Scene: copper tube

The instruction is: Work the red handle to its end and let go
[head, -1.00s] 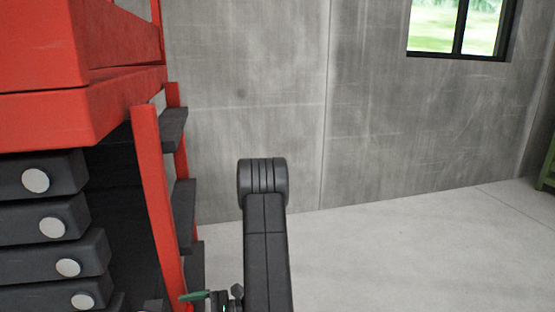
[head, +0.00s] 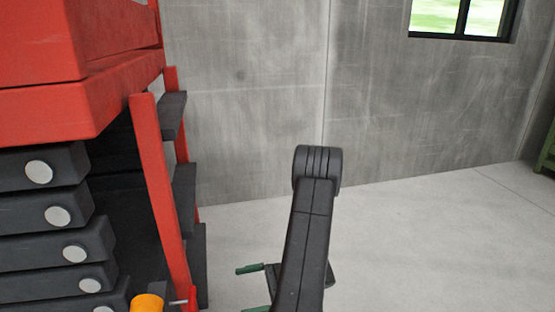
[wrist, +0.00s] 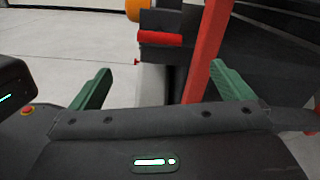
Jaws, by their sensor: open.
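A red cylindrical grip (wrist: 160,39), which looks like the red handle, lies sideways at the top of the wrist view, beside the red post. In the head view a small red part (head: 193,295) shows low by the post's foot; I cannot tell if it is the same piece. My gripper (wrist: 161,84) is open and empty, its green fingers spread wide. The red grip lies beyond the fingers, apart from them. In the head view my gripper (head: 251,289) is low in the middle, right of the post, partly hidden by my arm.
An orange cylinder (head: 147,303) stands left of the post; it also shows in the wrist view (wrist: 137,9). The red post (head: 160,200) and dark steps (head: 184,200) border the machine at left. Open floor (head: 430,240) lies to the right.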

